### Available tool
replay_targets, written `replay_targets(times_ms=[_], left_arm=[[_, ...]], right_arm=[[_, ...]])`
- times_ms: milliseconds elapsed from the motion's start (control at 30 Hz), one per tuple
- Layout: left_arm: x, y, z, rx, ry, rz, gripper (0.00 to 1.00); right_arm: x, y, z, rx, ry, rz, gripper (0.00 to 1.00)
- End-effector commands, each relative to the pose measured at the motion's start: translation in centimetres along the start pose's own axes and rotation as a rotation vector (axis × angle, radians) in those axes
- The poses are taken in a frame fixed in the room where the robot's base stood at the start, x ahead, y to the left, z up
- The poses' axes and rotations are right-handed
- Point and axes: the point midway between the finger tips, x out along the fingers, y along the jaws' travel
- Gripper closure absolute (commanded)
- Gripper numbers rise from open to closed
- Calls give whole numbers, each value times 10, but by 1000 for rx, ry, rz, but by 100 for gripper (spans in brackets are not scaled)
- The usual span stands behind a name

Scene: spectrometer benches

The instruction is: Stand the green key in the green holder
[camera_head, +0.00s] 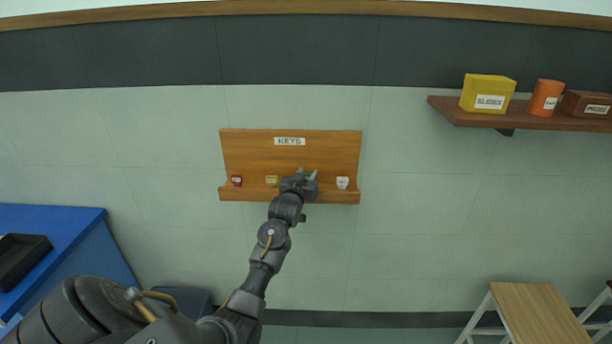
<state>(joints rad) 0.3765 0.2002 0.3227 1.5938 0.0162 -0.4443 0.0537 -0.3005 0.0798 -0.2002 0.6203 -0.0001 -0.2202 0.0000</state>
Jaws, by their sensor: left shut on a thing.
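A wooden key rack (240,148) labelled KEYS is on the wall. On its ledge are a red key (236,181), a yellow key (271,181) and a white key (342,183). My left gripper (306,175) reaches up to the rack between the yellow and white keys. It is shut on the green key (308,174), of which only a small green patch shows between the fingers. I cannot tell whether the green key still touches the ledge. No green holder is visible. My right gripper is not in view.
A wall shelf (470,116) at upper right holds a yellow box (488,93), an orange cylinder (545,97) and a brown box (588,104). A blue bench (70,222) with a black tray (22,262) stands left. A wooden-topped stool or ladder (535,312) stands lower right.

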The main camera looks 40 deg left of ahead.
Motion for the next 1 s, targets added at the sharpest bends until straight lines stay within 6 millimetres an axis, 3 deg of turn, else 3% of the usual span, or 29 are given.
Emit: replay_targets(times_ms=[1000], left_arm=[[0,0,11,0,0,0,88]], right_arm=[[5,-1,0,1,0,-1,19]])
